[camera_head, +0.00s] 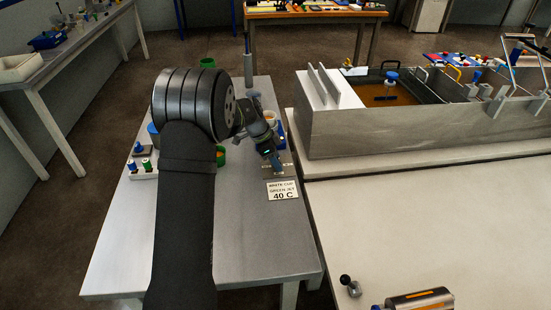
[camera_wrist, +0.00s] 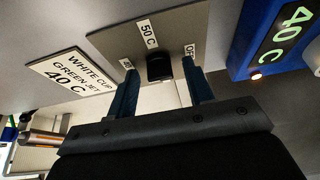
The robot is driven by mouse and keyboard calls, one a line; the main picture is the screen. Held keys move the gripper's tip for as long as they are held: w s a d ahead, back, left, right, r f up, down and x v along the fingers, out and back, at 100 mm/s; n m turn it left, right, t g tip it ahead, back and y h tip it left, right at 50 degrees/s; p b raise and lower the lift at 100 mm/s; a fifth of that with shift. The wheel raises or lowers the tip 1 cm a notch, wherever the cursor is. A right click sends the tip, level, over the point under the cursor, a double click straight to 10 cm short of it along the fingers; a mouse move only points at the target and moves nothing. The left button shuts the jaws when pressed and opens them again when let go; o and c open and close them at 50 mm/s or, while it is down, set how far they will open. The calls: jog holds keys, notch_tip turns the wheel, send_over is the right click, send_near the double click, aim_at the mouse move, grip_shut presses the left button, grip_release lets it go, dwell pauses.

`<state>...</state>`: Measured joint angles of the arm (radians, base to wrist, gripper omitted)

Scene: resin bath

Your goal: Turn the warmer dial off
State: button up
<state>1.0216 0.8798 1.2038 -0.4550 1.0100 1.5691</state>
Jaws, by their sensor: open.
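The black warmer dial (camera_wrist: 160,67) stands on a grey plate (camera_wrist: 112,42) in the wrist view. Labels read 50 C (camera_wrist: 148,34) above the dial and OFF (camera_wrist: 189,51) to its right; a third label to the left is partly hidden by a finger. I cannot tell the dial's setting. My gripper (camera_wrist: 159,72) is open, its two blue fingers on either side of the dial with gaps showing. The blue warmer housing (camera_wrist: 246,40) shows a green 40 C display and a lit orange lamp. In the head view my gripper (camera_head: 276,164) is over the plate; the dial is hidden.
A white card (camera_head: 282,190) reading white cup, green jet, 40 C lies in front of the plate. A grey bath (camera_head: 410,130) stands right. The table's front is clear.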

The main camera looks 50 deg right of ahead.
jog(key=c, duration=1)
jog(key=shift+n, duration=0.3)
